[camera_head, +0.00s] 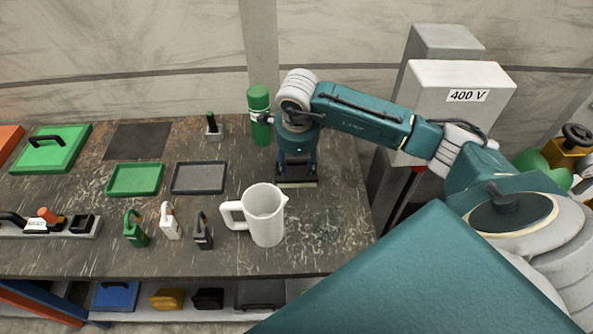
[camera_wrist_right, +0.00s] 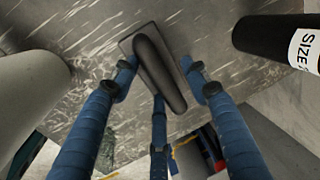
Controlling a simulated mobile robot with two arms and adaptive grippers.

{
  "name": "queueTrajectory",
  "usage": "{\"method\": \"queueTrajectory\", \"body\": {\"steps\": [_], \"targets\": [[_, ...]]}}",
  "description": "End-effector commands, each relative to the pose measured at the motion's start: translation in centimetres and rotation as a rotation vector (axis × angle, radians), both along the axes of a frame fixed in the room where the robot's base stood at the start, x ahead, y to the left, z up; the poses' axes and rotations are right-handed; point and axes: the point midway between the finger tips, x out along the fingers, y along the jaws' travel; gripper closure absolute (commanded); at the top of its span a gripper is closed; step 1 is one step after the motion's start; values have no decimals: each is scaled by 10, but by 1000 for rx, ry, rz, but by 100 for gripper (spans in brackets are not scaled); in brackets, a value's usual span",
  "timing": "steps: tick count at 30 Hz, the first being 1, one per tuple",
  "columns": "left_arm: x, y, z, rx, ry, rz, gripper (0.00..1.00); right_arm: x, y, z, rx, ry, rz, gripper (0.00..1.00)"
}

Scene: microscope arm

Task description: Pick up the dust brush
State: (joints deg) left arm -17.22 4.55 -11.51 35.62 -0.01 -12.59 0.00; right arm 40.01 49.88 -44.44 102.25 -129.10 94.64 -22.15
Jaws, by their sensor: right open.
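The likely dust brush, a dark rounded handle on a flat rectangular base, lies on the table under my right gripper; its handle (camera_wrist_right: 155,65) shows in the right wrist view. In the head view its black base (camera_head: 297,183) shows below the fingers. My right gripper (camera_head: 296,163) points down over it, open. In the right wrist view its blue fingers (camera_wrist_right: 160,105) stand around the handle, with space at the sides. Whether any finger touches it I cannot tell. My left gripper is not in view.
A white jug (camera_head: 264,216) stands close in front of the brush, left of it. A green bottle (camera_head: 259,118) stands behind, near my wrist. Trays (camera_head: 134,192) and several small handled items (camera_head: 203,233) lie left. The table's right end is bare.

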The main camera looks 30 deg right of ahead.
Motion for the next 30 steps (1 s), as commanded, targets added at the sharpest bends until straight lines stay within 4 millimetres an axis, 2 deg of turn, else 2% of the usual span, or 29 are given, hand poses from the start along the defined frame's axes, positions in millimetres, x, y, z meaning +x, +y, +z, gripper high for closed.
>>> {"method": "queueTrajectory", "body": {"steps": [1,2,8,9,17,22,26,30], "targets": [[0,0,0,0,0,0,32,0,0,0,0,0,0,54],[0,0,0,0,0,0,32,0,0,0,0,0,0,58],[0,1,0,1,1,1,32,0,0,0,0,0,-1,98],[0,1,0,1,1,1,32,0,0,0,0,0,-1,100],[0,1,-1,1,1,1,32,1,0,2,0,-1,-1,100],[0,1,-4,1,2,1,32,1,-1,11,0,-3,-2,100],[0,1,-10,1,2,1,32,2,0,29,1,-7,-1,100],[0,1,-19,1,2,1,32,2,0,62,0,-10,0,100]]}}
